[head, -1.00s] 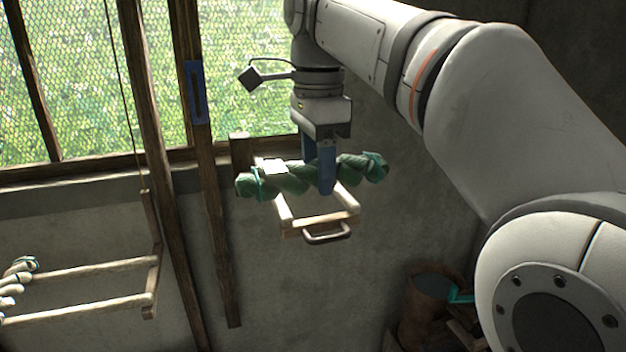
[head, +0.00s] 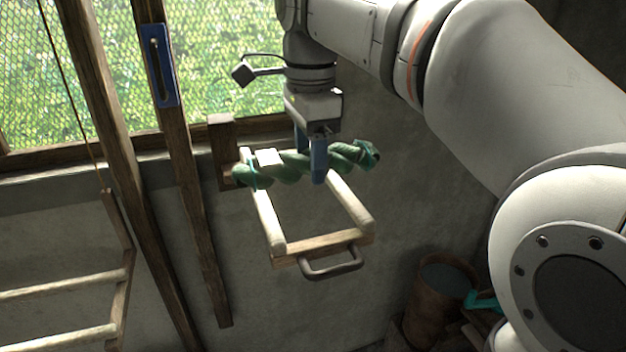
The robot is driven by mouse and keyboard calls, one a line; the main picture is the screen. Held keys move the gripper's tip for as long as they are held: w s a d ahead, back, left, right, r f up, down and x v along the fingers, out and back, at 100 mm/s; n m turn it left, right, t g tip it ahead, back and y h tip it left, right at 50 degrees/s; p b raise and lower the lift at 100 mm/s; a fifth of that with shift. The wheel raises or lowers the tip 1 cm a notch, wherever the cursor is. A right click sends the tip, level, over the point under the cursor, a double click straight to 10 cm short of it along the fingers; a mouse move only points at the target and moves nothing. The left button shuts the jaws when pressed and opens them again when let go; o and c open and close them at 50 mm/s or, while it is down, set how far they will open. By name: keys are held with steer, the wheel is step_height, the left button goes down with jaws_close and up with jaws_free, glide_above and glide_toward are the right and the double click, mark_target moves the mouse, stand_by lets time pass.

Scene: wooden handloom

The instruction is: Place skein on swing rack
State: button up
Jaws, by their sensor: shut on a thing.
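The skein (head: 345,155) is a twisted green hank with a white tag near its left part. It lies crosswise in the picture, roughly level, over the back part of the swing rack. The swing rack (head: 368,212) is a small wooden frame with two pale side rails and a dark handle (head: 333,264) at its front. My gripper (head: 310,165) points down with its blue fingers shut around the middle of the skein. I cannot tell whether the skein touches the rails. The rack's back end is partly hidden by the skein and my gripper.
A wall-side ladder-like rack (head: 70,285) with pale rods is at the lower left. Dark wooden posts (head: 190,200) stand left of the swing rack, one with a blue plate (head: 160,65). A brown bucket (head: 440,300) is at the lower right. The wall below the rack is clear.

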steer(key=shift+f, duration=2.2)
steer(key=shift+f, duration=0.1)
steer(key=o, duration=1)
steer(key=shift+o, duration=0.2)
step_height(320, 180, up, 12)
steer(key=shift+r, duration=0.1)
